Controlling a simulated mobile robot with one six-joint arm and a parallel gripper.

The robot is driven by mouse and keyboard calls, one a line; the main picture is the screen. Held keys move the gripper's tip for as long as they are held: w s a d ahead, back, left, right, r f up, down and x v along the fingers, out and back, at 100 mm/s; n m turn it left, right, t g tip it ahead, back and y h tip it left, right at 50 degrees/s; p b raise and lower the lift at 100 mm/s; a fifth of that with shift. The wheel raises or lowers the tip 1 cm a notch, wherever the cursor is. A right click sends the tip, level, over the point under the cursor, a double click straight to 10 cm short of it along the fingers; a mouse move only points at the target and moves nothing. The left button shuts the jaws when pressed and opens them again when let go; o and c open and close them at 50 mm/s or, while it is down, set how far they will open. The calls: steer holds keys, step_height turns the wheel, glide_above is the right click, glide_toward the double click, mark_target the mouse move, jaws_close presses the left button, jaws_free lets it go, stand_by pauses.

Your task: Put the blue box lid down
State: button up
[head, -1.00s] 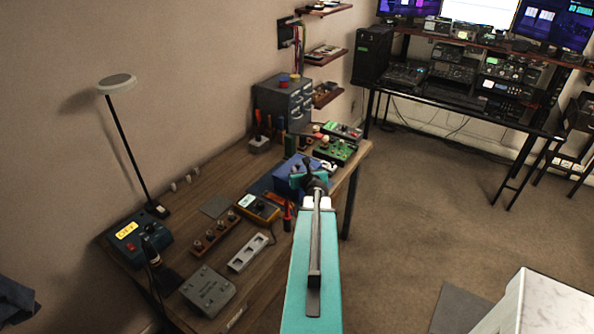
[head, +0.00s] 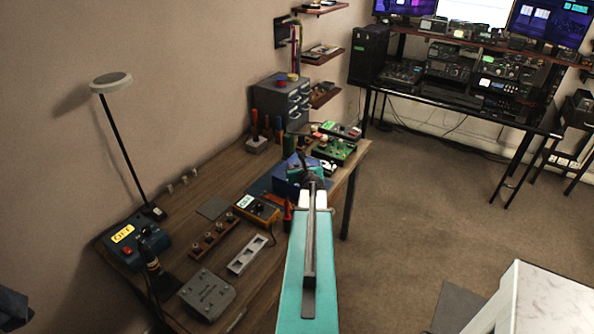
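My arm reaches out over the bench's right edge. My gripper (head: 300,168) is at its far end, over or against the blue object. Its fingers are too small and covered to read, so I cannot tell whether it holds the lid.
The wooden workbench (head: 187,210) carries a yellow multimeter (head: 257,209), a knob strip (head: 214,236), a grey box (head: 207,293), a green circuit board (head: 334,150) and a grey drawer cabinet (head: 281,102). A lamp (head: 128,145) stands at left.

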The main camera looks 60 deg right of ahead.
jaws_close()
stand_by(0.4)
step_height(320, 180, up, 10)
steer(key=shift+p, duration=0.45)
stand_by(0.3)
stand_by(0.5)
